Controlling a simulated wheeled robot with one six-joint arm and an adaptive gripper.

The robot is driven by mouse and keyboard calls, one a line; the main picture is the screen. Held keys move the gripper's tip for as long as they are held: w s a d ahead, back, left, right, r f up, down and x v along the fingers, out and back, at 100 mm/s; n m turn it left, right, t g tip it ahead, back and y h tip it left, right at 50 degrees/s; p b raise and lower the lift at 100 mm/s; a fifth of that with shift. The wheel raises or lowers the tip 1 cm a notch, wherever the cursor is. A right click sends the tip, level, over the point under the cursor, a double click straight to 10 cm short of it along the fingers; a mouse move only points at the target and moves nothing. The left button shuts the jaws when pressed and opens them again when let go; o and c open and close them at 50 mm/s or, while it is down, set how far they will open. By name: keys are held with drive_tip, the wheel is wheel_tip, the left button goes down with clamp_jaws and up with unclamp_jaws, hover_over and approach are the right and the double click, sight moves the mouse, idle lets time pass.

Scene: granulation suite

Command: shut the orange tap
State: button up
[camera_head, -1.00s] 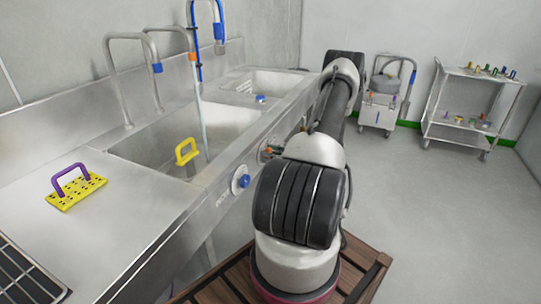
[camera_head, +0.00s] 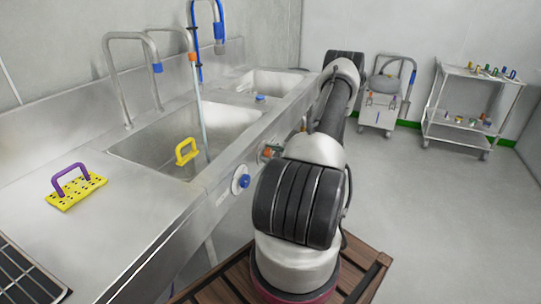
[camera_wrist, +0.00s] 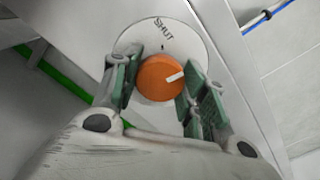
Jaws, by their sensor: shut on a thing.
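The orange tap (camera_wrist: 157,79) is a round knob on a pale round plate (camera_wrist: 191,43) in the wrist view. The plate reads SHUT at its top, with a short dark tick below it. The knob's white pointer mark is toward the right, slightly up, away from the tick. My gripper (camera_wrist: 161,86) has its green-padded fingers on either side of the knob and is shut on it. In the head view, the tap (camera_head: 267,152) shows small on the sink front, and my arm hides most of the gripper. A pale stream (camera_head: 203,125) falls from the orange-collared spout (camera_head: 192,57).
A blue knob (camera_head: 241,182) is on the nearer sink front. A yellow handle (camera_head: 186,151) stands in the sink basin. A yellow perforated plate with a purple handle (camera_head: 76,187) lies on the counter. A trolley (camera_head: 460,100) stands at the back right; the floor at right is clear.

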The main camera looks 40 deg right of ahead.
drive_tip(key=n, duration=0.5)
drive_tip(key=shift+n, duration=0.3)
drive_tip(key=n, duration=0.5)
drive_tip(key=shift+f+n, duration=0.1)
drive_tip(key=shift+n, duration=0.3)
drive_tip(key=o, duration=1.1)
drive_tip(key=shift+c, duration=0.2)
drive_tip(key=v, duration=1.2)
